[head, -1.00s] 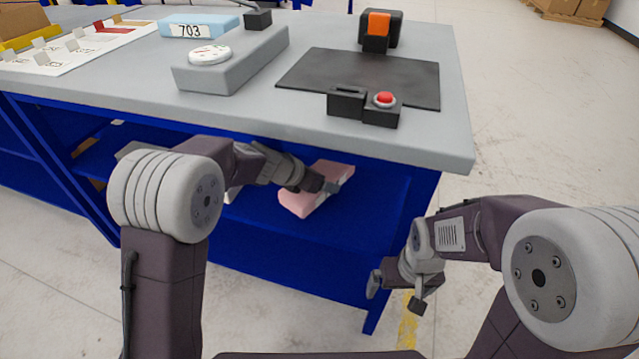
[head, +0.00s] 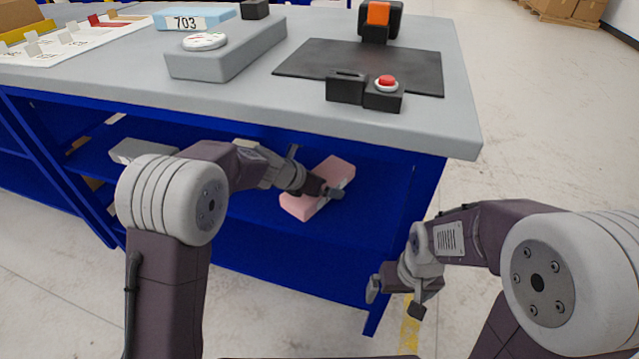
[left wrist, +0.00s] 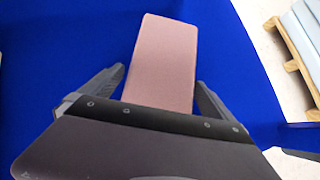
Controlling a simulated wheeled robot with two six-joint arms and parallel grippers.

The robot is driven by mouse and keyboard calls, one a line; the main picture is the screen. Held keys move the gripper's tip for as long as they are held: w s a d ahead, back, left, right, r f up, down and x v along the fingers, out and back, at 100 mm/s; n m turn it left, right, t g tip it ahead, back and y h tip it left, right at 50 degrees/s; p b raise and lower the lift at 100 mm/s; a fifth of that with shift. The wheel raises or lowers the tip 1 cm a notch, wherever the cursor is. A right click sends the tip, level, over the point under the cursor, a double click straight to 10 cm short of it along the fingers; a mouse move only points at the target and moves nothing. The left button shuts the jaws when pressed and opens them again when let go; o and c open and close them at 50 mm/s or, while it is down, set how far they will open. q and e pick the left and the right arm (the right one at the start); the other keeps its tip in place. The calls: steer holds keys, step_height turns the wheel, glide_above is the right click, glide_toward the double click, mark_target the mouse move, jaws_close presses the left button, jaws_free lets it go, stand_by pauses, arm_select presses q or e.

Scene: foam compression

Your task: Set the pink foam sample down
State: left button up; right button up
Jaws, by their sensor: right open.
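The pink foam sample (head: 335,169) is a flat block lying on the blue lower shelf (head: 262,208) under the bench. My left gripper (head: 315,173) reaches in over its near side. In the left wrist view the foam (left wrist: 163,60) lies lengthwise between the spread fingers of my left gripper (left wrist: 160,78). My right gripper (head: 395,299) is open and empty, low in front of the bench's right leg.
The grey benchtop (head: 240,110) overhangs the shelf. On it are a black mat (head: 360,65), a red button box (head: 384,97), a grey block with a dial (head: 215,62) and a blue block marked 703 (head: 190,20). A grey object (head: 140,150) lies at the shelf's left.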

arm_select(q)
steer(key=shift+r, duration=0.15)
steer(key=p+v, duration=0.5)
steer(key=v, duration=0.7)
steer(key=s+a+f+m+g+y, duration=0.2)
steer(key=s+a+f+m, duration=0.3)
steer(key=s+m, duration=0.5)
steer(key=s+a+f+m+g+y, duration=0.3)
steer(key=s+a+f+m, duration=0.3)
steer(key=s+m, duration=0.5)
steer(key=a+m, duration=0.2)
steer(key=m, duration=0.4)
steer(key=shift+s+a+f+m+g+y, duration=0.2)
steer(key=shift+s+m+g+y, duration=0.05)
steer(key=shift+m+g+y, duration=0.05)
